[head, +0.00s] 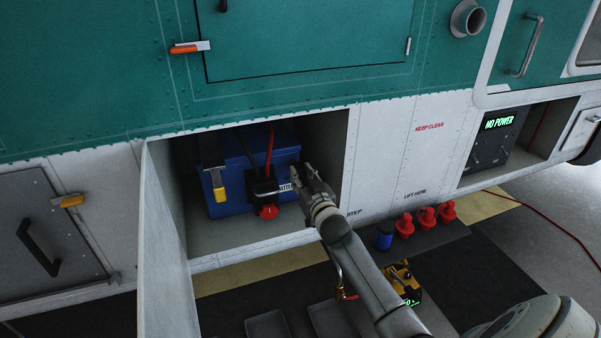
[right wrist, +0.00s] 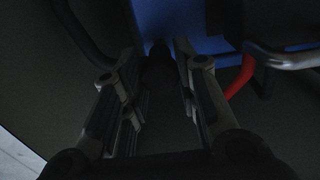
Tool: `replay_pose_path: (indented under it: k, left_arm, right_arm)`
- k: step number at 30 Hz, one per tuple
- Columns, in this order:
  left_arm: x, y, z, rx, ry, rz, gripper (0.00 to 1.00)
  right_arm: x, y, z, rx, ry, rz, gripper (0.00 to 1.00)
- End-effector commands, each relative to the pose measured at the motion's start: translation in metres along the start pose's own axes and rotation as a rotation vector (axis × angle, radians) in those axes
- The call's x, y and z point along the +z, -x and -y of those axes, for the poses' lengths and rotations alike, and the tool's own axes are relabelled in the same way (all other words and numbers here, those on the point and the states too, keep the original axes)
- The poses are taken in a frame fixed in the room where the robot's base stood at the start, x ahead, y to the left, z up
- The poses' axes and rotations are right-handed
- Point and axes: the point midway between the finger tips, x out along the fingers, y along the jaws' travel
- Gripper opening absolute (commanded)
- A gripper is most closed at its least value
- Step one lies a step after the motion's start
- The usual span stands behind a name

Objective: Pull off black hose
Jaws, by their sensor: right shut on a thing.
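A blue battery (head: 232,168) stands in an open compartment low in the aircraft's side. My right gripper (head: 302,178) reaches into the compartment at the battery's right end. In the right wrist view, its two fingers are on either side of a dark, narrow piece, seemingly the black hose (right wrist: 160,62), in front of the blue battery wall. The gripper is shut on it. The picture is too dark to show the hose's full run or where it joins the battery; in the head view the gripper hides it. My left gripper is not in view.
A black connector (head: 263,187) with a red knob (head: 268,212) and a red cable (head: 270,142) is on the battery's front. An open door panel (head: 165,250) borders the compartment's left. Red caps (head: 425,217) stand right of my arm.

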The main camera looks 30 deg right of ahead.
Motion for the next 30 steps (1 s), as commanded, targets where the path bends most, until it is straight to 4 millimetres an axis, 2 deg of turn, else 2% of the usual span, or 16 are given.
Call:
replay_pose_path:
  k: [4, 7, 8, 13, 23, 26, 30]
  left_arm:
    - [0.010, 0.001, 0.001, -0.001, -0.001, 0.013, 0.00]
    - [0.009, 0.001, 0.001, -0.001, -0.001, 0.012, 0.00]
    - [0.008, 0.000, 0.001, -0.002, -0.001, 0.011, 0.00]
    - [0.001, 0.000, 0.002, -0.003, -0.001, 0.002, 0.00]
    - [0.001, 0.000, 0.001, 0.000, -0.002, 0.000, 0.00]
    - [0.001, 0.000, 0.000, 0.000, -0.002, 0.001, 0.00]
    - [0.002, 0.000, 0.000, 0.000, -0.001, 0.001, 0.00]
  right_arm:
    - [0.004, 0.002, 0.001, 0.000, 0.000, 0.007, 0.00]
    - [0.004, 0.002, 0.001, 0.000, 0.000, 0.008, 0.00]
    - [0.004, 0.002, 0.001, 0.000, 0.000, 0.008, 0.30]
    - [0.004, 0.002, 0.000, 0.000, 0.000, 0.006, 0.51]
    - [0.002, 0.002, 0.000, 0.001, 0.000, 0.004, 0.51]
    - [0.002, 0.007, 0.000, 0.000, 0.001, 0.004, 0.51]
    - [0.003, 0.024, 0.000, 0.000, 0.001, 0.006, 0.51]
